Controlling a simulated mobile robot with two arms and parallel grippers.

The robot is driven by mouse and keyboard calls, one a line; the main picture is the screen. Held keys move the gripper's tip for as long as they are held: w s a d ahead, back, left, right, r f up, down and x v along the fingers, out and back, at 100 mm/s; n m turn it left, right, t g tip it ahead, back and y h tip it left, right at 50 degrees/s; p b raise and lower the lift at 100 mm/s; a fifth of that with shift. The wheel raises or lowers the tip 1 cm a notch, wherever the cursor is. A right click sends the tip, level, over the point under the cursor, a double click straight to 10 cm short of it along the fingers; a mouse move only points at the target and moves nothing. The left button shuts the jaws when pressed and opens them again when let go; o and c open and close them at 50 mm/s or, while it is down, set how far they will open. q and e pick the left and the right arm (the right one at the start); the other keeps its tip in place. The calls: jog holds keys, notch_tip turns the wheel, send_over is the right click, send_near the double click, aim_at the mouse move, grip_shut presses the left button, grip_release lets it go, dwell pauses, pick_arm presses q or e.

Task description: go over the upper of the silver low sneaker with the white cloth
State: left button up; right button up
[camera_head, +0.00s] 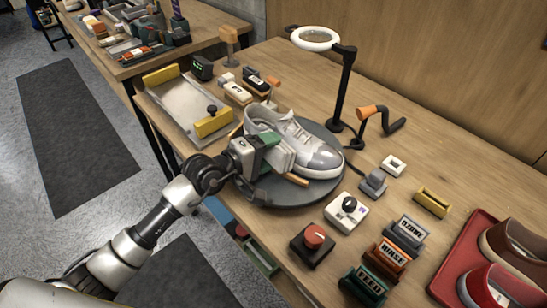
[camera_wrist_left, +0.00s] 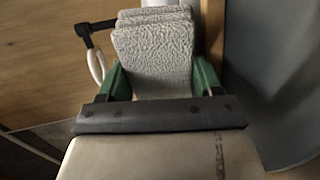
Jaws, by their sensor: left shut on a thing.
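The silver low sneaker (camera_head: 318,151) rests on a dark round turntable (camera_head: 290,195) on the wooden table, its toe pointing right. My left gripper (camera_head: 272,155) is at the near side of the sneaker. It is shut on the folded white cloth (camera_head: 282,157). In the left wrist view the cloth (camera_wrist_left: 155,55) stands out between the green fingers (camera_wrist_left: 160,82) as a textured, layered pad. The cloth overlaps the sneaker's near side in the head view; I cannot tell whether it touches. My right gripper is not in view.
A ring lamp (camera_head: 315,39) stands behind the turntable. A grey tray with yellow clamps (camera_head: 213,121) lies to the left. Labelled blocks (camera_head: 390,256), a red-knobbed box (camera_head: 311,244) and a red tray (camera_head: 447,284) with shoes are at the right. Several brushes lie behind the turntable's left side.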

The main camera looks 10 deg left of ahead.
aim_at(251, 127)
pick_arm(q)
jog(key=shift+w+a+f+b, duration=0.35)
jog(key=shift+w+a+b, duration=0.15)
jog(key=shift+w+a, duration=0.3)
jog(key=w+a+b, duration=0.2)
jog(key=b, duration=0.1)
jog(key=shift+w+a+b, duration=0.2)
jog(key=shift+b, duration=0.2)
jog(key=shift+w+a+r, duration=0.15)
jog(key=shift+a+r, duration=0.05)
jog(key=w+a+b, duration=0.2)
jog(key=b, duration=0.2)
jog(key=shift+w+a+f, duration=0.1)
jog(key=shift+w+f, duration=0.05)
jog(key=shift+w+a+r+b, duration=0.2)
jog(key=shift+w+a+b, duration=0.1)
jog(key=shift+b, duration=0.25)
